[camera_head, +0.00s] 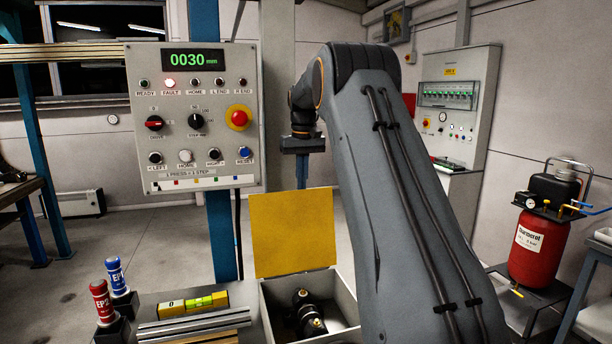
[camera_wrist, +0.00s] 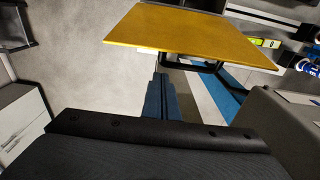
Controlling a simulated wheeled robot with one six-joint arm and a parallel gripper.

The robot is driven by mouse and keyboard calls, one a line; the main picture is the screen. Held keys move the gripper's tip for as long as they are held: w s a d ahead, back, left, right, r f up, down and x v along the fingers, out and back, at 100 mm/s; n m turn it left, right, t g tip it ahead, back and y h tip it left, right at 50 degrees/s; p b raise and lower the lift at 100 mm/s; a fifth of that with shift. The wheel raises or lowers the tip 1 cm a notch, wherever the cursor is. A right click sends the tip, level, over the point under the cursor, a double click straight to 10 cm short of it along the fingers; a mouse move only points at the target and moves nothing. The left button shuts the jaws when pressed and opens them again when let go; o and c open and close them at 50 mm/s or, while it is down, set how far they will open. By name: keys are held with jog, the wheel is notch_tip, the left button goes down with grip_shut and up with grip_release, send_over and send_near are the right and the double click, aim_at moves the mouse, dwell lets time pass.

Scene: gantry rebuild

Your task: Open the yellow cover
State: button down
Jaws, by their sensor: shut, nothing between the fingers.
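The yellow cover (camera_head: 292,232) stands raised, close to upright, at the back edge of a grey box (camera_head: 345,300). The box's top is open, and a dark part with brass-coloured ends (camera_head: 305,312) shows inside. In the wrist view the yellow cover (camera_wrist: 195,32) shows as a slanted panel with a dark bar below its lower edge. My gripper (camera_head: 302,184) points down at the cover's top edge, its fingers shut and empty. The shut fingers (camera_wrist: 160,84) also show in the wrist view, below the cover in the picture. I cannot tell whether they touch it.
A control panel (camera_head: 190,120) reading 0030 mm, with its FAULT lamp lit, stands left of my gripper. A red tank (camera_head: 535,245) stands at right.

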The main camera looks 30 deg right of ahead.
jog(key=shift+s+a+r+p, duration=0.1)
jog(key=shift+s+r+p, duration=0.15)
jog(key=shift+s, duration=0.3)
jog(key=shift+s+a+r+p, duration=0.15)
jog(key=shift+s+r+p, duration=0.15)
jog(key=shift+s, duration=0.3)
jog(key=shift+s+a+r+p, duration=0.1)
jog(key=shift+s+r+p, duration=0.15)
jog(key=shift+s, duration=0.3)
jog(key=shift+f, duration=0.1)
jog(key=shift+b, duration=0.35)
